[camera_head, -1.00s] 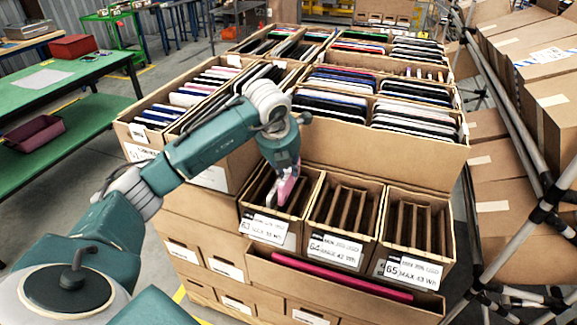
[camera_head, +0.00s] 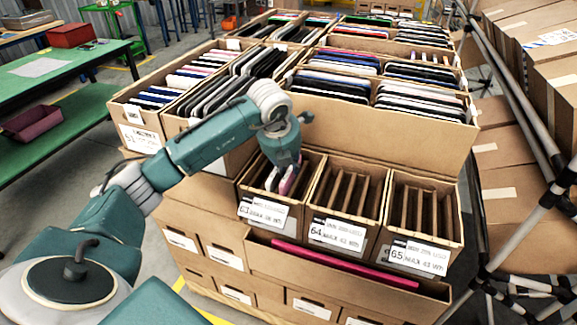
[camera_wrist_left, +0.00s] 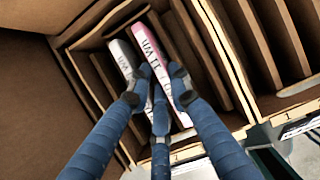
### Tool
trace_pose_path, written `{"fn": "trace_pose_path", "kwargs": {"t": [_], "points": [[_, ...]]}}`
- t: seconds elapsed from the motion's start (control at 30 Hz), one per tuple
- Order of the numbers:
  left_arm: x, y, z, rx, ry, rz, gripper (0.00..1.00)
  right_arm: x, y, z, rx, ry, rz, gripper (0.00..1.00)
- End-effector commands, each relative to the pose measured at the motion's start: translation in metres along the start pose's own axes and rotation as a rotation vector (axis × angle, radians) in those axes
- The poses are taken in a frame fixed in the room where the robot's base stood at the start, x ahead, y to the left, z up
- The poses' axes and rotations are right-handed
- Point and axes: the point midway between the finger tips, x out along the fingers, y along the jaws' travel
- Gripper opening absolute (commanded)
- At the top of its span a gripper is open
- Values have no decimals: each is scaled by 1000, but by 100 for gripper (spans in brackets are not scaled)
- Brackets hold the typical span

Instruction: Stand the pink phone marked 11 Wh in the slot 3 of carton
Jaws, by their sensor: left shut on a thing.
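The pink phone (camera_wrist_left: 165,68), marked 11 Wh, is between the fingers of my left gripper (camera_wrist_left: 156,98) in the left wrist view. In the head view, my left gripper (camera_head: 283,186) points down into the leftmost front carton, labelled 63 (camera_head: 263,212). A little of the pink phone (camera_head: 289,185) shows at its fingertips. A grey phone-like item (camera_wrist_left: 124,58) with dark lettering is beside the pink phone, close to the left finger. The fingers hide the lower part of the pink phone, and I cannot tell which slot it is in or whether it touches the bottom.
Cartons 64 (camera_head: 338,233) and 65 (camera_head: 420,255), with dividers and empty-looking slots, stand to the right. A long carton with a magenta item (camera_head: 345,266) is below. Fuller cartons of devices (camera_head: 424,102) rise behind. A pole frame (camera_head: 515,90) is at the right.

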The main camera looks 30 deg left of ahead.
Motion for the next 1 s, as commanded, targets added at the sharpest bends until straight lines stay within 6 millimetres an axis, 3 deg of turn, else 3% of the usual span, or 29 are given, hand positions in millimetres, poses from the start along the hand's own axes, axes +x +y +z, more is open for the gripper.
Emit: {"fn": "trace_pose_path", "kwargs": {"t": [0.8,0.83,0.9,1.0], "points": [[3,0,-1,0,-1,0,0,4,-5,1,1,-2,-6,40],[3,0,-1,0,-1,0,23,4,-5,1,1,-2,-5,40],[3,0,-1,0,-1,0,37,4,-5,1,1,-1,-5,40],[3,0,-1,0,-1,0,41,4,-4,1,0,-1,-5,40]]}}
